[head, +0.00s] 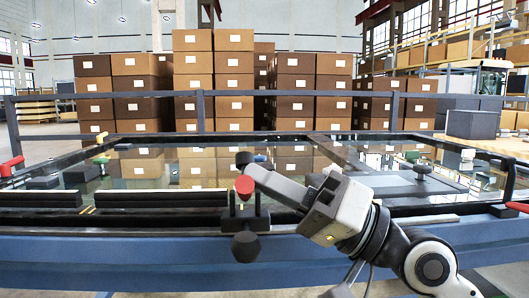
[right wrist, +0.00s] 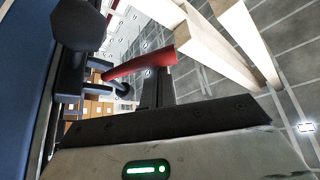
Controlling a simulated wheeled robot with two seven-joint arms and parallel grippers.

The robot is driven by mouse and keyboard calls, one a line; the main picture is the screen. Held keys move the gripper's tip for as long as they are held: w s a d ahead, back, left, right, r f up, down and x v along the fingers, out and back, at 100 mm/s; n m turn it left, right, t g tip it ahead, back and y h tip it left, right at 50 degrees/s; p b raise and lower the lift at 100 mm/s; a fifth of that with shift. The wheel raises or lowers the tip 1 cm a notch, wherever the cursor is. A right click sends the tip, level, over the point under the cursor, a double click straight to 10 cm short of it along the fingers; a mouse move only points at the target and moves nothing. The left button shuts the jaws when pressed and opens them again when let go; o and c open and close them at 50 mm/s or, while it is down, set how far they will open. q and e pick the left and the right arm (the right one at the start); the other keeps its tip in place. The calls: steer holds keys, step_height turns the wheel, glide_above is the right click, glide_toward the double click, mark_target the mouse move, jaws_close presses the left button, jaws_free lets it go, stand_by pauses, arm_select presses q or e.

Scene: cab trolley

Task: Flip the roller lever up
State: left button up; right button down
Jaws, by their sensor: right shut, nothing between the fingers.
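A red lever (head: 244,185) stands on a black bracket at the near edge of the trolley frame, with a round black knob (head: 245,246) below it. In the right wrist view the red lever (right wrist: 140,64) shows as a long handle beside a black knob (right wrist: 78,25). My right gripper (head: 258,173) is shut and empty, its fingers just behind and to the right of the lever's red end. In the right wrist view its fingers (right wrist: 156,88) lie close to the red handle; I cannot tell whether they touch. My left gripper is not in view.
The trolley's glossy deck (head: 310,170) lies behind the lever, with black bars (head: 150,198) at left. Other red handles sit at the far left (head: 12,166) and far right (head: 518,207). A grey rail (head: 200,112) and stacked boxes (head: 215,70) stand behind.

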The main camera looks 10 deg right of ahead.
stand_by(0.3)
